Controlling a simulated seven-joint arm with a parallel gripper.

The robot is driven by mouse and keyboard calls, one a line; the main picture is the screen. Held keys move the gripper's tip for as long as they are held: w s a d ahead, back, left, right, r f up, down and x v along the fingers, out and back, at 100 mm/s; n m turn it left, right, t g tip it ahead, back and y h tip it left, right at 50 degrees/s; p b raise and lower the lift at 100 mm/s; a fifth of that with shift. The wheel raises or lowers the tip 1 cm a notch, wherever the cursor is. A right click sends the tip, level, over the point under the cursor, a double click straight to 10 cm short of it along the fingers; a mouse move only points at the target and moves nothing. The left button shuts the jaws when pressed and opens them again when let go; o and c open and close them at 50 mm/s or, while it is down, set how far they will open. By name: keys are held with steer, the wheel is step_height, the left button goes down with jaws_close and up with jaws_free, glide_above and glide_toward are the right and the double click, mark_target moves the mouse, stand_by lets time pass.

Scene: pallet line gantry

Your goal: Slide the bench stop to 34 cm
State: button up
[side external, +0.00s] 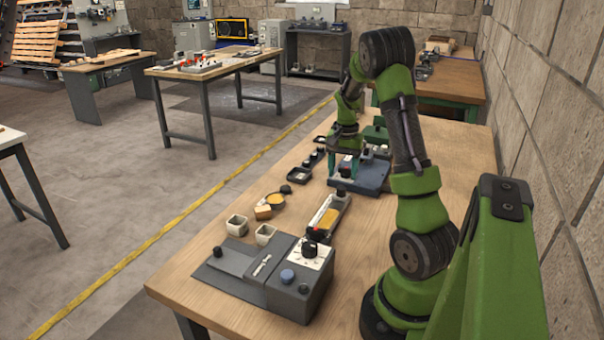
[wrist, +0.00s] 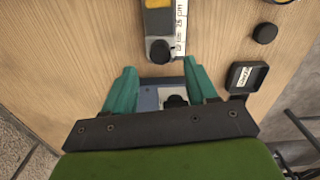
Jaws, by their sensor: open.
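The bench stop appears to be the long grey rail unit (side external: 318,222) with a yellow section, on the bench in the side view. In the wrist view its near end (wrist: 157,18) shows at the top, with a white scale strip (wrist: 181,25) along its right edge; I read "25 cm" on it with some doubt. A black knob (wrist: 159,50) is at this near end; it also shows in the side view (side external: 343,196). My gripper (wrist: 160,82) is open and empty, its green fingers apart from the knob. In the side view my gripper (side external: 346,168) is beyond the rail, by a blue-grey box.
The blue-grey box (side external: 362,181) with a black knob lies beneath my gripper. A small dark tray (wrist: 247,78) and a round black cap (wrist: 265,33) lie right of the rail. A grey control box (side external: 295,280) stands at the front. Bare wood lies left of the rail in the wrist view.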

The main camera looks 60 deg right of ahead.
mark_target(342, 187)
steer(key=shift+f, duration=2.7)
jaws_close()
